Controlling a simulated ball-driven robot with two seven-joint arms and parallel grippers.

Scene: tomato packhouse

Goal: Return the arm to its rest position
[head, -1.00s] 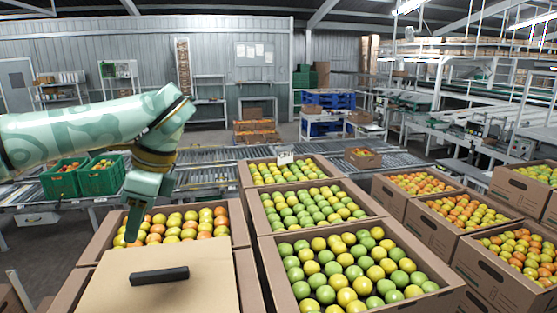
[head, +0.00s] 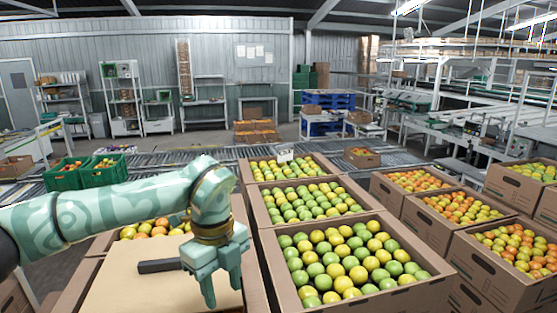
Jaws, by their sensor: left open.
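My left arm comes in from the left in the head view, and its gripper (head: 213,280) points down with its fingers apart. The gripper is over the right part of a flat tan lid (head: 115,290) with a black bar handle (head: 160,266). The gripper hides the handle's right end from view. I see nothing between the fingers. My right gripper is not in view.
An open carton of green and yellow tomatoes (head: 451,270) stands right of the gripper, with more cartons behind it. A carton of orange and yellow tomatoes (head: 96,247) is behind the lid, partly hidden by my arm. Green crates (head: 64,180) stand on the roller conveyor (head: 150,164).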

